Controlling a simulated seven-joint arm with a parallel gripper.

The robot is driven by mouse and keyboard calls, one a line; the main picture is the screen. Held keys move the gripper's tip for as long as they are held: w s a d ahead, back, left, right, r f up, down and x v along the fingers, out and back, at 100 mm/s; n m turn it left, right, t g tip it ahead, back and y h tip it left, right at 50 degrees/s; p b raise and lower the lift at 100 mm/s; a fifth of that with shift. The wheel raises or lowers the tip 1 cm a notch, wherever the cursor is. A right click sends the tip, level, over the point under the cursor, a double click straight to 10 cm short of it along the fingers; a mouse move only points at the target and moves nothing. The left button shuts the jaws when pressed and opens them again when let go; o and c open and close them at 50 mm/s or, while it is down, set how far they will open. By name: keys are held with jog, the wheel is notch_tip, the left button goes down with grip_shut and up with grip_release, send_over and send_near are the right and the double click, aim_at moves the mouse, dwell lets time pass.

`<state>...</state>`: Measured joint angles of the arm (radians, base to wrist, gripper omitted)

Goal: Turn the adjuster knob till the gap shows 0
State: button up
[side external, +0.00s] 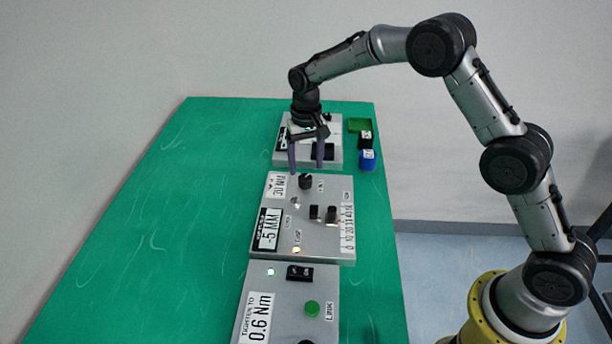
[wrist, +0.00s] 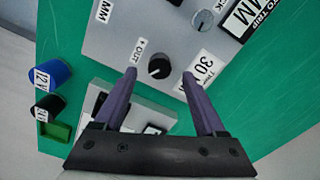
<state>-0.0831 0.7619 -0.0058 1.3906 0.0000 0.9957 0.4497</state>
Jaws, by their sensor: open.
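The adjuster knob (side external: 305,181), round and black with a white pointer mark, stands on the middle grey panel (side external: 320,248). It also shows in the wrist view (wrist: 159,66), beside a label that seems to read "OUT". My gripper (side external: 306,170) is open above the knob, pointing down. In the wrist view its two purple fingertips (wrist: 160,73) lie on either side of the knob, with space between them and it. I cannot tell their exact height above it. The display plate (side external: 267,229) on the panel's left appears to read -5 MM.
A 30 MM label (side external: 278,185) lies beside the knob. A small grey dial (wrist: 203,20) is nearby. Other panels stand in front and behind. Blue (side external: 367,159) and black pieces and a green tray (side external: 359,125) sit back right.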

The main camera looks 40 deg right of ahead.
aim_at(306, 179)
jog(key=shift+f, duration=2.35)
grip_shut()
